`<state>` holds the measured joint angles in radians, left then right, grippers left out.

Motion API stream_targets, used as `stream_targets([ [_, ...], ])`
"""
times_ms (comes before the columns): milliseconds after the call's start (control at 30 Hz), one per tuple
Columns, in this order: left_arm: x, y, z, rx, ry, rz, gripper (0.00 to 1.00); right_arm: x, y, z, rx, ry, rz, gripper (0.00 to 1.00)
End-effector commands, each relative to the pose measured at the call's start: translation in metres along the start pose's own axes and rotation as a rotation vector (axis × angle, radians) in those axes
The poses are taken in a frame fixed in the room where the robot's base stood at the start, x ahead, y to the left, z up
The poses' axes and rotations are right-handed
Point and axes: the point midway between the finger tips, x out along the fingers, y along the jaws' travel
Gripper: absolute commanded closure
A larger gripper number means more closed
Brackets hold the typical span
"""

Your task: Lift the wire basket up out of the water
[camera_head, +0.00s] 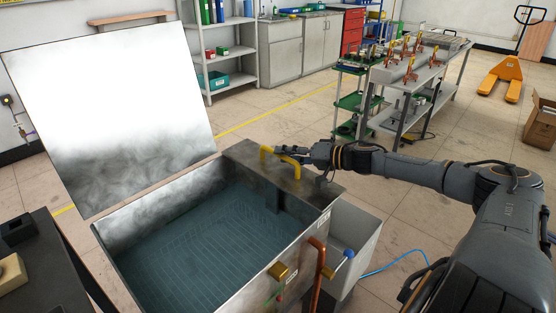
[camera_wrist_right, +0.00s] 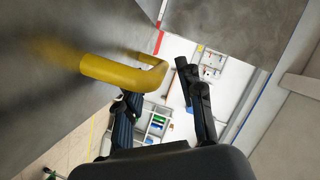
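The open metal tank (camera_head: 240,285) holds dark water. The mesh of the wire basket (camera_head: 195,245) shows faintly beneath the surface. A yellow handle (camera_head: 267,157) rises at the tank's far right corner; it is large in the wrist view (camera_wrist_right: 118,72). My right gripper (camera_head: 307,153) is at this handle. In the wrist view my right gripper (camera_wrist_right: 157,82) has its two dark fingers apart, with the handle's bent end by the left finger. I cannot tell whether they touch. My left gripper is not in view.
The tank's large lid (camera_head: 115,115) stands raised at the back left. A dark table (camera_head: 45,255) stands at left. Open floor lies behind the tank.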

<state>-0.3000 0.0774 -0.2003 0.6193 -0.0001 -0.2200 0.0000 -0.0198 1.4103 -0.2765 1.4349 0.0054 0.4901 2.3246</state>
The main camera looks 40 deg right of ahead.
Motion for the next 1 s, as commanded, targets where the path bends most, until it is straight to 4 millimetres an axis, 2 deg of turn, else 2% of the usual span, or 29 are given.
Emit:
stream_targets([
  [33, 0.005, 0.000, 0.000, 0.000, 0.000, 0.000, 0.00, 0.005, -0.001, 0.000, -0.002, 0.004, -0.006, 0.63],
  [400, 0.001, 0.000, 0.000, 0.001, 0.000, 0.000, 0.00, 0.027, 0.000, -0.001, 0.001, 0.002, -0.001, 0.63],
  [800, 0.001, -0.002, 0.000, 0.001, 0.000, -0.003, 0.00, 0.030, 0.000, 0.000, 0.000, 0.000, 0.000, 0.63],
  [1000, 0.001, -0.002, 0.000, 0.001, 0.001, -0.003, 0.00, 0.030, 0.000, 0.000, 0.000, 0.000, 0.000, 1.00],
])
